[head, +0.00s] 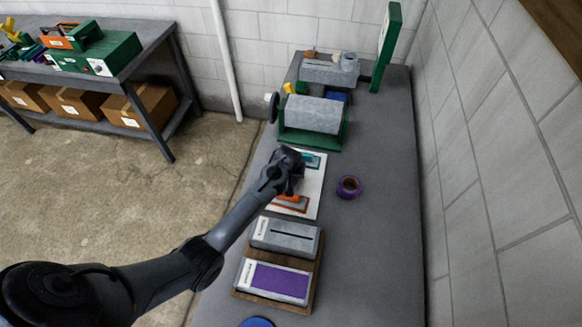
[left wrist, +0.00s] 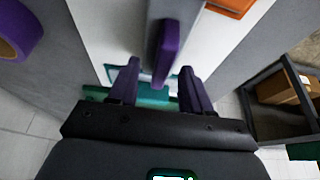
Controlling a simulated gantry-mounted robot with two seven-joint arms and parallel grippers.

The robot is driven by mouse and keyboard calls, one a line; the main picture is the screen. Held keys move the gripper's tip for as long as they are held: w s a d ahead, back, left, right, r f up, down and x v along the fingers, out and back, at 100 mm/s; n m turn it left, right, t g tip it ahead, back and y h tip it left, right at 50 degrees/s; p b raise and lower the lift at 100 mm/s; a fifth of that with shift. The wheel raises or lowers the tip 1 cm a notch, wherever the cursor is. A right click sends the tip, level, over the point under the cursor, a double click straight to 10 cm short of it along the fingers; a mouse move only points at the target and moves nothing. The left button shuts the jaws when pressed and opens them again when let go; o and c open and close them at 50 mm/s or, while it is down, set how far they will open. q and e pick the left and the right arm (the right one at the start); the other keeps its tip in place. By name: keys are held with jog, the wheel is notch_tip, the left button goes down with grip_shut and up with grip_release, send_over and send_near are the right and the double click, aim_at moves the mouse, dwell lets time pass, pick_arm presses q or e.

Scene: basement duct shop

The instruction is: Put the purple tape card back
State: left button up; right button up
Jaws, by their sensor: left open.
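My left gripper (head: 291,186) is over the white board (head: 312,205) on the grey bench. In the left wrist view the gripper (left wrist: 160,88) is open, and an upright purple piece (left wrist: 165,48) shows between and beyond its fingers. Whether this piece is the purple tape card, and whether the fingers touch it, I cannot tell. In the head view the gripper hides that spot. A grey box with a purple top panel (head: 280,280) and a white label sits on a wooden base (head: 318,270). My right gripper is not in view.
Beside the purple-topped box is a grey slotted box (head: 285,238). An orange piece (head: 292,203) and a teal piece (head: 312,161) are on the board. A purple tape roll (head: 348,187) lies right of it. A green-framed roller (head: 312,115) stands behind. The bench's right side is clear.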

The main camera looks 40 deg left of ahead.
pick_arm(q)
jog(key=v, duration=1)
jog(key=s+d+m, duration=0.1)
jog(key=s+d, duration=0.1)
jog(key=s, duration=0.2)
jog(key=s+d+f+m, duration=0.1)
jog(key=s+d, duration=0.2)
jog(key=s, duration=0.2)
jog(key=s+d+f+m, duration=0.1)
jog(key=s+d+m, duration=0.1)
jog(key=s, duration=0.3)
jog(key=shift+s+d+f+h, duration=0.15)
jog(key=shift+d+f+h, duration=0.1)
jog(key=shift+h, duration=0.15)
jog(key=s+d+r+m, duration=0.1)
jog(key=s+d, duration=0.1)
jog(key=s, duration=0.2)
jog(key=s+d+r+m+h, duration=0.1)
jog(key=s+d, duration=0.1)
jog(key=s, duration=0.3)
jog(key=s+d+r+m, duration=0.1)
jog(key=s+d, duration=0.1)
jog(key=s, duration=0.3)
jog(key=shift+r, duration=0.35)
jog(key=shift+s+d+r+m, duration=0.2)
jog(key=shift+s+r+m, duration=0.05)
jog(key=shift+s+m, duration=0.05)
